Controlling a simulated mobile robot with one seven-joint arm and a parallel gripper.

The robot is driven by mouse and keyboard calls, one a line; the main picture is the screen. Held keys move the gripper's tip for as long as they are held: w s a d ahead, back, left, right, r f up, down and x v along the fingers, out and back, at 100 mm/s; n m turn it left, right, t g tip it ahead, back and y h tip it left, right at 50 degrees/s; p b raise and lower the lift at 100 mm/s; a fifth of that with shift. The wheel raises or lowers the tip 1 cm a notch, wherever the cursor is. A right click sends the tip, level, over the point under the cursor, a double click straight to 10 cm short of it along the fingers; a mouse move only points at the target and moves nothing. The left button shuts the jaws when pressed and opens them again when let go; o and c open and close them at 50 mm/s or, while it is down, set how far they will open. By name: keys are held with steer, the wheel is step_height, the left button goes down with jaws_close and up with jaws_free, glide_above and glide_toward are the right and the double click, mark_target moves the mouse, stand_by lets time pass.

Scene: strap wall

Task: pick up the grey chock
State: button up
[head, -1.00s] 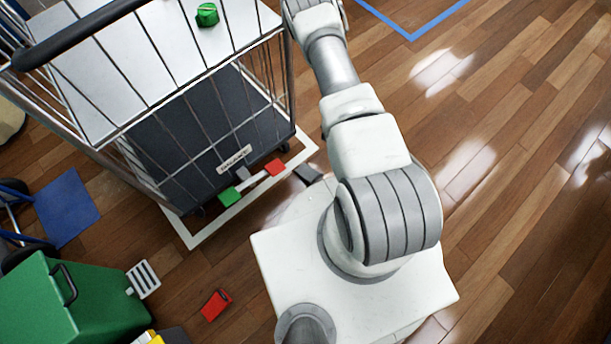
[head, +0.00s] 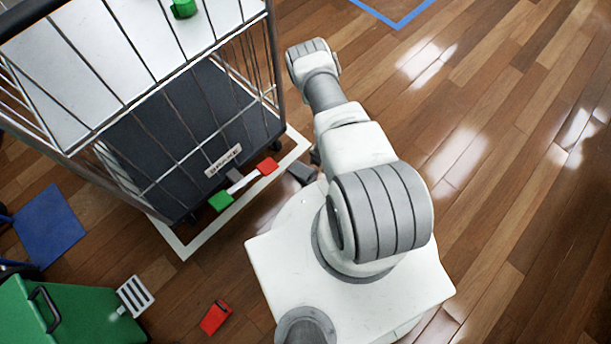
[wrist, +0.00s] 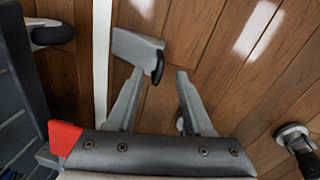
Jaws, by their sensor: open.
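The grey chock (head: 302,172) lies on the wood floor just outside the white floor line, right of the cart's red pedal. In the wrist view the grey chock (wrist: 137,46) is a pale wedge with a black piece at its right end. My gripper (wrist: 158,73) is open and empty, its two fingers apart. The chock lies beyond the fingertips, mostly ahead of the left finger, and that fingertip overlaps its lower edge in the picture. I cannot tell whether they touch. In the head view my arm hides most of the gripper.
The wire cage cart (head: 150,130) stands close left of the chock, with a red pedal (head: 268,166) and a green pedal (head: 221,201) at its base. A caster wheel (wrist: 52,34) shows in the wrist view. A green bin (head: 65,315) stands lower left.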

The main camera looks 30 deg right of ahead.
steer(key=shift+w+a+f+b, duration=0.15)
steer(key=shift+f+b, duration=1.45)
steer(key=shift+f, duration=1.1)
steer(key=shift+r, duration=0.1)
jaws_close()
